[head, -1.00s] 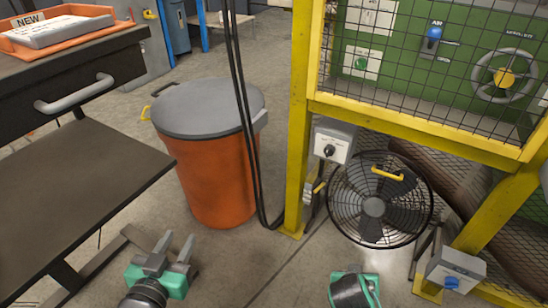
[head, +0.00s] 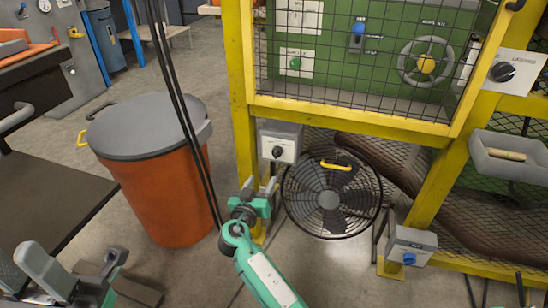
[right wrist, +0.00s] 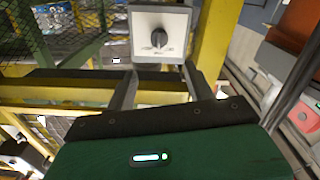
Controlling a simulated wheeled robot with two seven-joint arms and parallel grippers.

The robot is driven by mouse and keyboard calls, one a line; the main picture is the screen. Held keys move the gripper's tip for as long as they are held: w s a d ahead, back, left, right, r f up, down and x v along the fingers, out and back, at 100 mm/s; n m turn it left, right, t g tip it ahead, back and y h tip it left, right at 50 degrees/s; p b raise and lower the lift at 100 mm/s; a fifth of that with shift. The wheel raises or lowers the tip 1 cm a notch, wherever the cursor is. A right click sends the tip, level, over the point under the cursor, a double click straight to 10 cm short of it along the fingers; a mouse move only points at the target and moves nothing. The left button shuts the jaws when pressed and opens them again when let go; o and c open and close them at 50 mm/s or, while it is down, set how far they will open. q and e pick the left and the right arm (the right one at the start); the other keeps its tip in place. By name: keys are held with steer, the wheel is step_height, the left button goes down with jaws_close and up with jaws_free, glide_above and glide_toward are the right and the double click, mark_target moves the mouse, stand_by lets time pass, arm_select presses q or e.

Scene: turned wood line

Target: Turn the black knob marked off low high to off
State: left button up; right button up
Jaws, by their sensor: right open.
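A black knob (head: 277,152) sits on a grey box on the yellow post, left of the fan. It shows larger in the right wrist view (right wrist: 159,38), on a pale plate; its small marks are too blurred to read. My right gripper (head: 259,187) is open and empty, just below and left of that box in the head view. In the right wrist view its two fingers (right wrist: 160,82) stand apart below the knob, not touching it. My left gripper (head: 80,272) is at the lower left, fingers apart and empty.
A black fan (head: 329,197) stands right of the box. Another black knob (head: 502,72) is on a box at the right; a blue knob (head: 409,258) is low on the yellow frame (head: 432,190). Black cables hang beside the orange bin (head: 160,195).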

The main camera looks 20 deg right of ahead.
mark_target(275, 155)
steer(key=b+x, duration=0.2)
steer(key=x, duration=1.1)
steer(key=shift+d, duration=0.15)
steer(key=c, duration=1)
